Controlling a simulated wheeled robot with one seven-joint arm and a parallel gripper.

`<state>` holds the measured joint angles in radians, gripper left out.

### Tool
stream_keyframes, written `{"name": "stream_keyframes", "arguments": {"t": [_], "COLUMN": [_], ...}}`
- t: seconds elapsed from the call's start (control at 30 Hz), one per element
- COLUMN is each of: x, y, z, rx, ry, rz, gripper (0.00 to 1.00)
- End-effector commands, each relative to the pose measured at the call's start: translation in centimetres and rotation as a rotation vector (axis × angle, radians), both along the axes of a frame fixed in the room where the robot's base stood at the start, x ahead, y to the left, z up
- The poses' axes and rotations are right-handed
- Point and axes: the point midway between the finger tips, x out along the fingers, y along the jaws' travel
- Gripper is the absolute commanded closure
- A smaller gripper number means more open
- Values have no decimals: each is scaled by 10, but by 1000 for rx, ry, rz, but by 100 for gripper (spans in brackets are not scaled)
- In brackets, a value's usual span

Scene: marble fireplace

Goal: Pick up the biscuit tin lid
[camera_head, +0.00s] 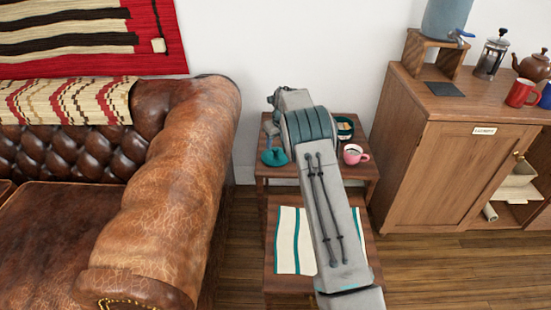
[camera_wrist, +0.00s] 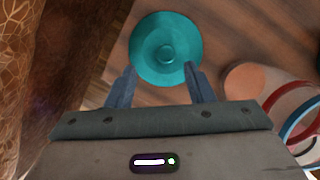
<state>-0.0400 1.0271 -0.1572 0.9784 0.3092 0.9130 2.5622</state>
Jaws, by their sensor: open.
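The biscuit tin lid appears to be the teal round piece (camera_wrist: 165,36) with a raised knob in its middle, at the top of the wrist view. It lies on the wooden side table, where the head view also shows it as a teal shape (camera_head: 274,157) left of my arm. My gripper (camera_wrist: 161,72) is open and empty. Its two fingers point towards the lid, with their tips near its lower left and lower right edges. I cannot tell the height gap between them. In the head view my arm hides the fingers.
A dark green container (camera_head: 345,129) and a pink mug (camera_head: 355,154) stand on the side table (camera_head: 365,173), right of my arm. A brown disc (camera_wrist: 250,80) lies right of the lid. The leather sofa (camera_head: 175,180) is close on the left, a wooden cabinet (camera_head: 450,160) on the right.

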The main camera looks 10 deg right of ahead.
Motion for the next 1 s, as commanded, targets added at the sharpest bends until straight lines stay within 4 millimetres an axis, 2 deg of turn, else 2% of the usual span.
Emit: {"name": "stream_keyframes", "arguments": {"t": [0.23,0.57,0.87,1.0], "x": [6,20,22,22], "y": [0,0,0,0], "z": [-18,-57,-59,-59], "rx": [1,0,0,0], "ry": [-1,1,-1,-1], "rz": [-1,0,0,0], "gripper": [52,52,52,91]}}
